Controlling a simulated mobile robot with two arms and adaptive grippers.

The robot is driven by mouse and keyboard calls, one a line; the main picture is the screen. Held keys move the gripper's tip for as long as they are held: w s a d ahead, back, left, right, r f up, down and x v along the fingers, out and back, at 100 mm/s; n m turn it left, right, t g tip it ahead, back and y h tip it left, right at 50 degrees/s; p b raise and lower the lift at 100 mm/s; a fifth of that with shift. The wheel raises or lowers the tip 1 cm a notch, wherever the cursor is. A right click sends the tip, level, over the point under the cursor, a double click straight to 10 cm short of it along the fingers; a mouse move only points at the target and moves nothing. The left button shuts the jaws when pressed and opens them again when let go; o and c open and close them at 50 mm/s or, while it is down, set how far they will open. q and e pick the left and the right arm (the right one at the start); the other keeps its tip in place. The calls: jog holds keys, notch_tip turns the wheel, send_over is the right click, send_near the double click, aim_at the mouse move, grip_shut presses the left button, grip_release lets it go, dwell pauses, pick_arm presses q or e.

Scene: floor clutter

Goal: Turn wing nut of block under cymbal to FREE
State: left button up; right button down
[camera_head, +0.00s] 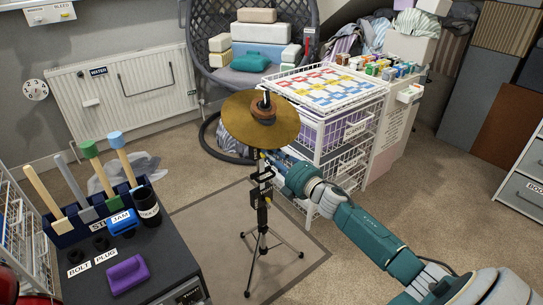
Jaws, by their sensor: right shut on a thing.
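The gold cymbal (261,120) sits tilted on top of a thin black stand (262,222) with tripod legs on the rug. Beneath the cymbal, the post carries a small dark block (264,176) with a pale label, and a dark block with a yellow label (261,198) lower down. My right gripper (271,166) reaches in from the right, just below the cymbal, and is shut at the upper block. The wing nut is hidden or too small to make out; the grip appears to be on it. The nut's setting cannot be read. My left gripper is out of view.
A white wire-basket rack (340,125) stands close behind my right arm. A dark cabinet (165,245) with handled tools, a purple sponge-like item (127,274) and labelled holders stands left. A hanging chair (255,60) and radiator (125,85) are behind. Carpet is open at right.

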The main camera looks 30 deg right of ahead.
jog(key=shift+a+f, duration=0.1)
jog(key=c, duration=1.7)
grip_release()
jog(key=shift+o, duration=0.2)
jog(key=s+d, duration=0.1)
jog(key=s, duration=1.1)
